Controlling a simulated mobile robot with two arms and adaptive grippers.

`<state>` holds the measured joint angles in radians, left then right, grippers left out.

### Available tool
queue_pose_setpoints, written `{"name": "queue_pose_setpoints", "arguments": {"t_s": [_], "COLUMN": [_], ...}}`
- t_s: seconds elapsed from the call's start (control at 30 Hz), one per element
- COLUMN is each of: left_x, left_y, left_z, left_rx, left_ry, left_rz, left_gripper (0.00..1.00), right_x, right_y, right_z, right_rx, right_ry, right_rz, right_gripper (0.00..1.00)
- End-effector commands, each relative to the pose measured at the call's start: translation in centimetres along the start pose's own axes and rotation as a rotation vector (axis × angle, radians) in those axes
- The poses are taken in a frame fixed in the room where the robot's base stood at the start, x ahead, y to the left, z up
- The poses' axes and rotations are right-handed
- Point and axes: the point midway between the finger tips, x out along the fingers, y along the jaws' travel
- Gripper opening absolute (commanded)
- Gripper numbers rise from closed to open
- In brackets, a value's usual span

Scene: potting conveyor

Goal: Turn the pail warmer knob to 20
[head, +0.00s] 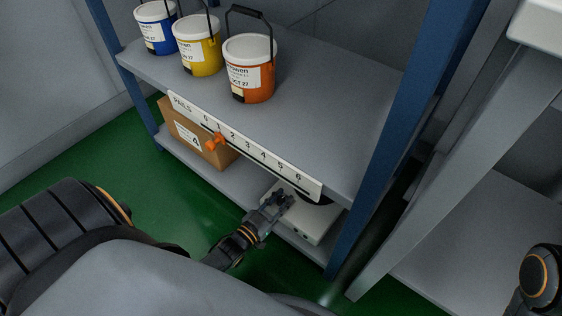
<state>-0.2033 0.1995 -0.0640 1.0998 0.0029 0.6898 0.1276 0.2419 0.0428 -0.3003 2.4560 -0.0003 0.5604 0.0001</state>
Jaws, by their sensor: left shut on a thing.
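The pail warmer (314,228) is a white box with a dark round top. It sits on the lower shelf, under the right end of the label strip. My left gripper (286,198) reaches to its front left side, with its fingers shut on the knob. The knob is hidden behind the fingers, so its setting and the scale marks cannot be read. My right gripper is out of view; only part of my right arm shows at the lower right edge.
Blue (155,30), yellow (200,47) and orange (250,72) pails stand on the upper shelf (320,110). Its front carries a numbered strip (256,150) with an orange marker (215,142). A cardboard box (190,140) sits below. A blue post (385,130) stands right of the warmer.

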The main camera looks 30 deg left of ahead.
Motion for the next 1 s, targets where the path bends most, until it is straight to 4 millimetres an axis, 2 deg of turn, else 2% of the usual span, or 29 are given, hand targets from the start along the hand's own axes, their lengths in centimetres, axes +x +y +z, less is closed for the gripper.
{"name": "queue_pose_setpoints", "arguments": {"t_s": [0.17, 0.2, 0.3, 0.67, 0.77, 1.0], "left_x": [0.1, 0.1, 0.1, -0.5, -1.7, -6.8], "left_y": [-0.1, -0.1, -0.1, 0.0, 0.0, 0.0], "left_z": [-0.1, -0.1, -0.1, 0.0, 0.1, 0.1], "left_rx": [0.002, 0.002, 0.001, 0.000, 0.000, 0.000], "left_ry": [0.002, 0.002, 0.001, -0.001, -0.002, -0.004], "left_rz": [0.000, 0.000, 0.000, 0.001, 0.002, 0.001], "left_gripper": [0.00, 0.32, 0.50, 0.50, 0.50, 0.50], "right_x": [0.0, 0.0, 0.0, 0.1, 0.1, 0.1], "right_y": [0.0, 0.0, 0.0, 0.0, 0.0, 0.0], "right_z": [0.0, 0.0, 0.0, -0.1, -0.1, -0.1], "right_rx": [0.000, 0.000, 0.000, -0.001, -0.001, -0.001], "right_ry": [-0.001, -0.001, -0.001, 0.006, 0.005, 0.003], "right_rz": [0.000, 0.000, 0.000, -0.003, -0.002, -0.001], "right_gripper": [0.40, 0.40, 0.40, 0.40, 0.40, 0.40]}}
